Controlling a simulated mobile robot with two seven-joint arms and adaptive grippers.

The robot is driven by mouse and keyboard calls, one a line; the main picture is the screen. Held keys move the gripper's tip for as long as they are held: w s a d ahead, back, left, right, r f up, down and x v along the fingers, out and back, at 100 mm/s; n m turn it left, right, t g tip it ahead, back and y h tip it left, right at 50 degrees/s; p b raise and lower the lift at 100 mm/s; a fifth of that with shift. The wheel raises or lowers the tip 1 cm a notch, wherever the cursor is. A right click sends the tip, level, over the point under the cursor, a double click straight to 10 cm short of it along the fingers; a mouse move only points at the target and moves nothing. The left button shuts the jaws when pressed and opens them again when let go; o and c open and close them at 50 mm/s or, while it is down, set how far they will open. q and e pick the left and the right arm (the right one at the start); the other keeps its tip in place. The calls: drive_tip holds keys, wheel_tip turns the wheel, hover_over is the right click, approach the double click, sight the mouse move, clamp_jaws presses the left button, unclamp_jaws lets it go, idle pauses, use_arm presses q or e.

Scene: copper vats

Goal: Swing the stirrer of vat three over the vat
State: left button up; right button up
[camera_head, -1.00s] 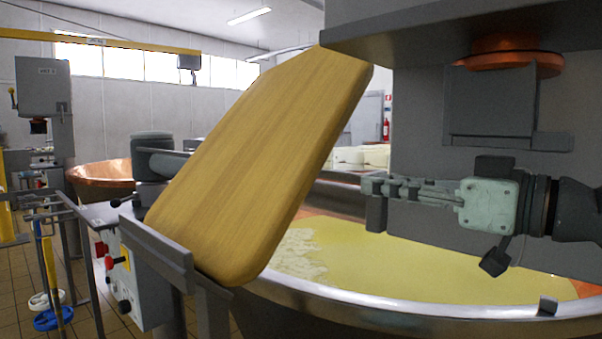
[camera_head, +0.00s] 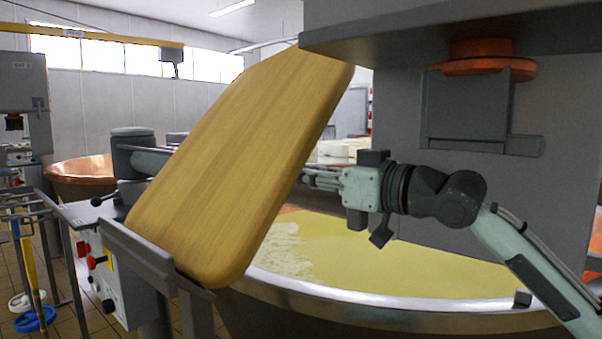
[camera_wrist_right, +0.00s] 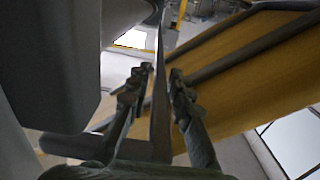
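The vat (camera_head: 400,304) has a shiny metal rim and holds pale yellow liquid with white curd at its left side. A large grey structure with an overhanging plate (camera_head: 440,35) and a copper-coloured disc (camera_head: 480,66) stands at the right; I cannot tell which part is the stirrer. My right gripper (camera_head: 318,180) reaches left over the vat, its fingertips partly hidden by a wooden board (camera_head: 235,165). In the right wrist view its fingers (camera_wrist_right: 162,82) are apart, with a thin grey bar (camera_wrist_right: 160,115) between them; contact is unclear. My left gripper is not in view.
The board leans in a grey holder (camera_head: 150,255) in front of the vat, close to my right gripper. A control box (camera_head: 120,285) with red knobs stands at the left. A second copper vat (camera_head: 80,172) and metal railings (camera_head: 40,215) lie further left.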

drive_tip(key=shift+c, duration=0.2)
clamp_jaws()
